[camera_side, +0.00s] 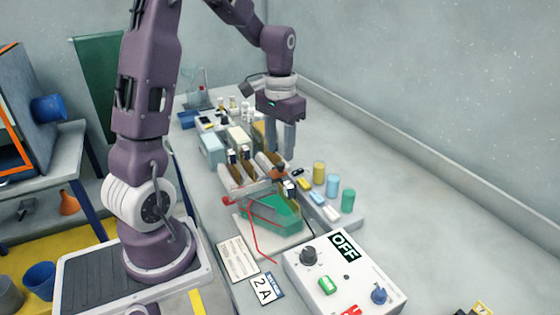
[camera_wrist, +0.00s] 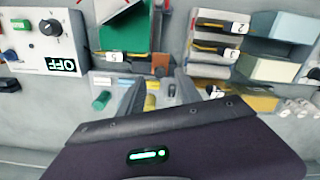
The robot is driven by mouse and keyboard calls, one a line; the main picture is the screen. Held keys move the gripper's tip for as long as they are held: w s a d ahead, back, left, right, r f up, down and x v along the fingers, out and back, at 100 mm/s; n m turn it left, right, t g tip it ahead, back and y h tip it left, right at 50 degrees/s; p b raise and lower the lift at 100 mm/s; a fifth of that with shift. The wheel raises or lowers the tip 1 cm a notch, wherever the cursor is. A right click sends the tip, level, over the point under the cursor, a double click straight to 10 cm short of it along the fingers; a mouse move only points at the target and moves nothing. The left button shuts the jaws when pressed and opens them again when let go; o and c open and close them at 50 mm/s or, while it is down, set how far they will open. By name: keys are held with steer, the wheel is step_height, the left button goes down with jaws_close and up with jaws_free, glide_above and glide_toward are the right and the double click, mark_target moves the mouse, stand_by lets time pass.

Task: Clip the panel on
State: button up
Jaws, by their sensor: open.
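My gripper (camera_side: 280,153) points down above the racks in the side view, its two fingers apart with nothing seen between them. Its fingers (camera_wrist: 158,93) also stand apart in the wrist view. A small orange-brown plate (camera_wrist: 161,66), possibly the panel, shows beyond the fingertips, beside the green tank (camera_wrist: 122,28). I cannot tell whether it hangs on anything. In the side view the green tank (camera_side: 272,213) stands nearer the camera than my gripper, with a red wire over it. Racks (camera_side: 240,180) with brown panels stand below and left of the fingers.
A control box (camera_side: 335,275) reading OFF stands at the front. Pale blue and cream bins (camera_side: 213,148) and small bottles stand behind. The bench to the right is clear up to the wall.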

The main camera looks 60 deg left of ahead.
mark_target(280, 164)
step_height(280, 164, down, 4)
steer(key=shift+f, duration=0.25)
jaws_close()
stand_by(1.3)
